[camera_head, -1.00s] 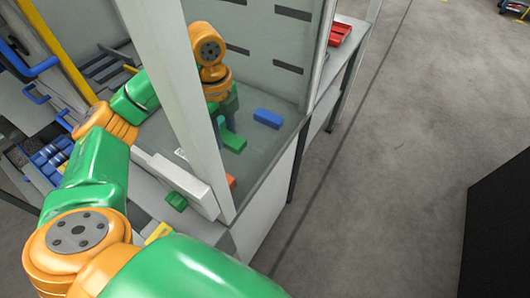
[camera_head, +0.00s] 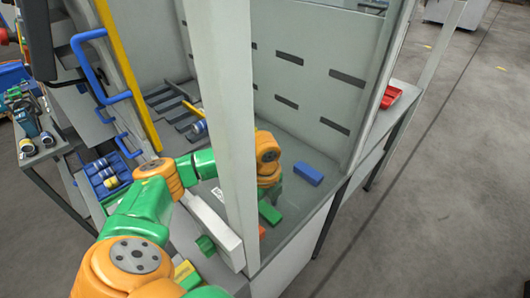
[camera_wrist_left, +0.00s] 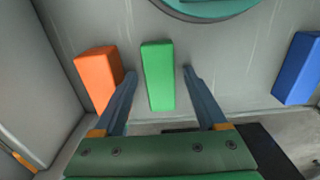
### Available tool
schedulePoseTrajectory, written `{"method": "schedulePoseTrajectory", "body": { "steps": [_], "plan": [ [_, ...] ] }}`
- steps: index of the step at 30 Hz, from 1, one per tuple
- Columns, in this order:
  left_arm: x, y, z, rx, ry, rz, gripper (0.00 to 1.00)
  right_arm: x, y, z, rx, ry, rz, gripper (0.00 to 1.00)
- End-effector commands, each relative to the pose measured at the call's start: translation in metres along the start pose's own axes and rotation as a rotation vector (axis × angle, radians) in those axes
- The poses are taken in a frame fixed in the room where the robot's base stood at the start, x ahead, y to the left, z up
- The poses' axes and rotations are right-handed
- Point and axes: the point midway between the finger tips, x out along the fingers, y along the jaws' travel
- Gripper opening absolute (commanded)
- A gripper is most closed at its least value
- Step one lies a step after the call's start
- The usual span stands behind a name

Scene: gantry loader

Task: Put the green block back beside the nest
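The green block (camera_head: 269,211) lies on the grey floor of the enclosure, and it also shows in the left wrist view (camera_wrist_left: 158,75). My left gripper (camera_wrist_left: 160,73) is open, with one finger on each side of the green block and a gap to each. In the head view my left gripper (camera_head: 271,188) is just behind the green block, partly hidden by my wrist. A round teal-rimmed part (camera_wrist_left: 205,8) is cut off at the top of the left wrist view; I cannot tell whether it is the nest. My right gripper is not in view.
An orange block (camera_wrist_left: 99,76) lies left of the green block, a blue block (camera_wrist_left: 298,68) to its right. A pale upright post (camera_head: 228,130) stands in front of my left arm. A white box (camera_head: 213,228) stands near the front. A red tray (camera_head: 391,97) is outside, right.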

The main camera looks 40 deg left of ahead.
Motion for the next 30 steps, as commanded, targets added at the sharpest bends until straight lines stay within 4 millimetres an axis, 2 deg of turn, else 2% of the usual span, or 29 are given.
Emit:
{"method": "schedulePoseTrajectory", "body": {
  "steps": [7,11,14,22,24,30],
  "plan": [
    [-0.001,0.0,0.0,0.0,0.0,0.0,0.74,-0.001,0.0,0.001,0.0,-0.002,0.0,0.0],
    [-0.011,-0.001,0.0,0.0,0.0,-0.004,0.74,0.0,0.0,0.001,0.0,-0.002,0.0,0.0],
    [-0.031,-0.002,0.0,0.0,-0.001,-0.007,0.74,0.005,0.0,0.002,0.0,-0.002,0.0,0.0],
    [-0.099,-0.001,0.0,0.001,0.0,-0.007,0.74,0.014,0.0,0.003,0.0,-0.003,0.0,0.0],
    [-0.115,-0.001,0.0,0.0,-0.001,-0.004,0.74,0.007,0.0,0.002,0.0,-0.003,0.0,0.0],
    [-0.124,0.0,0.0,-0.001,0.0,0.0,0.74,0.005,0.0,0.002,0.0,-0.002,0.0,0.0]
  ]
}}
